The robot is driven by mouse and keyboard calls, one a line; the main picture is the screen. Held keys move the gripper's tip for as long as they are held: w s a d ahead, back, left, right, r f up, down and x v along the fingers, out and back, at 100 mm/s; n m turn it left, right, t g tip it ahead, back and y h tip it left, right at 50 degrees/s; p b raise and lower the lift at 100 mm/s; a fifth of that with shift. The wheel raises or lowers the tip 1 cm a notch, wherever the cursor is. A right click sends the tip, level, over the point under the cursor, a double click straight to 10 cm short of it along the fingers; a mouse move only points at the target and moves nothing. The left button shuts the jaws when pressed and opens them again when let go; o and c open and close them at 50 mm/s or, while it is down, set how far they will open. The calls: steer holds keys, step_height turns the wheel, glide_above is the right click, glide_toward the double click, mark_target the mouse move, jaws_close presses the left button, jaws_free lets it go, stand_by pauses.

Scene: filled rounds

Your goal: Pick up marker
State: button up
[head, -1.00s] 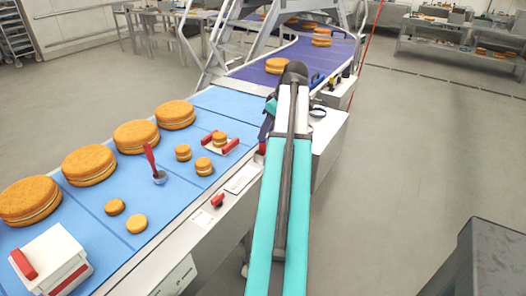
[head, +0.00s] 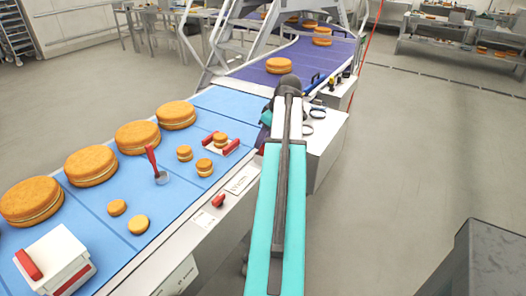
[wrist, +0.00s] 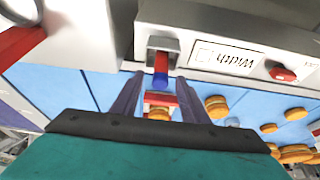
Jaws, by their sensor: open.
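I cannot pick out the marker with certainty. In the wrist view a short red cylinder with a blue end (wrist: 161,70) shows at a grey bracket on the white conveyor side. I cannot tell whether it is the marker or a fixed part. My gripper (wrist: 158,80) is open, its two dark fingers apart, with the cylinder appearing between their tips. I see no clear contact. In the head view my arm hides most of the gripper and this spot. Small blue (head: 317,80) and dark (head: 332,84) items lie on the far white ledge, too small to name.
Large round cakes (head: 91,165) and small ones (head: 138,224) sit on the blue belt (head: 110,190). A red-handled tool (head: 155,165) and a white block with a red handle (head: 55,262) are there too. A red knob (head: 218,200) is on the conveyor side.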

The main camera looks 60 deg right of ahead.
steer(key=shift+w+f, duration=0.2)
steer(key=shift+f, duration=0.25)
steer(key=shift+c, duration=0.2)
jaws_close()
